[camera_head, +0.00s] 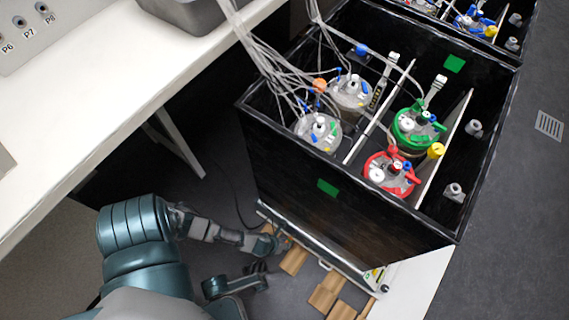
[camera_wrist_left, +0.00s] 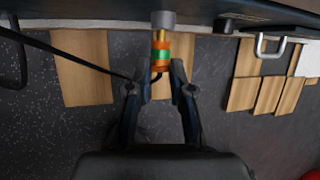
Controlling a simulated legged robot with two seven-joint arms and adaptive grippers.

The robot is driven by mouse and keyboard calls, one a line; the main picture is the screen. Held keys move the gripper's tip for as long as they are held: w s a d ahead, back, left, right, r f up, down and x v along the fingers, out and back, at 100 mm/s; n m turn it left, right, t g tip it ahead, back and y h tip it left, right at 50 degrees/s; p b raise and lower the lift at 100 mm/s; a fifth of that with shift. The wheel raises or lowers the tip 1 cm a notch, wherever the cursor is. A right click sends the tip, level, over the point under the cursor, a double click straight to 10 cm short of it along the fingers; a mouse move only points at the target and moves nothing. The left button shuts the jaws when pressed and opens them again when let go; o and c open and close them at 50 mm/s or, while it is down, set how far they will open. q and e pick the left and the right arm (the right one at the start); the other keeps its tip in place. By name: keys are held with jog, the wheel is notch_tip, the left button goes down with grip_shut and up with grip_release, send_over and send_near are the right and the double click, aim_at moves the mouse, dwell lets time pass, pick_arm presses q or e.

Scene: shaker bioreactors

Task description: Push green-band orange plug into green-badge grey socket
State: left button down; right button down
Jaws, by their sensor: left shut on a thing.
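The orange plug (camera_wrist_left: 161,67) with a green band shows in the left wrist view, upright in the picture. Its gold-coloured front part lies against or just inside the grey socket (camera_wrist_left: 164,19); the exact depth cannot be told. A green badge by this socket is not visible. My left gripper (camera_wrist_left: 164,68) is shut on the plug, with a fingertip on each side. In the head view my left gripper (camera_head: 280,243) is low at the front of the black box, and the plug is too small to make out clearly. My right gripper (camera_head: 258,274) is nearby; its jaw state is unclear.
The black box (camera_head: 346,215) holds several bioreactors with tubes and stands on a low pale base (camera_head: 318,250). Wooden blocks (camera_head: 325,295) lie below. A black cable (camera_wrist_left: 75,62) runs to the plug. A metal handle (camera_wrist_left: 270,46) is at the right. A white bench (camera_head: 80,120) stands left.

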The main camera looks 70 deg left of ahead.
dwell(0.3)
pick_arm(q)
jog(key=shift+w+a, duration=0.2)
jog(key=shift+w, duration=0.2)
dwell(0.4)
jog(key=c, duration=0.9)
grip_release()
jog(key=shift+c, duration=0.2)
jog(key=shift+r, duration=0.1)
jog(key=v, duration=1.1)
jog(key=shift+s+r, duration=0.25)
jog(key=shift+r, duration=0.05)
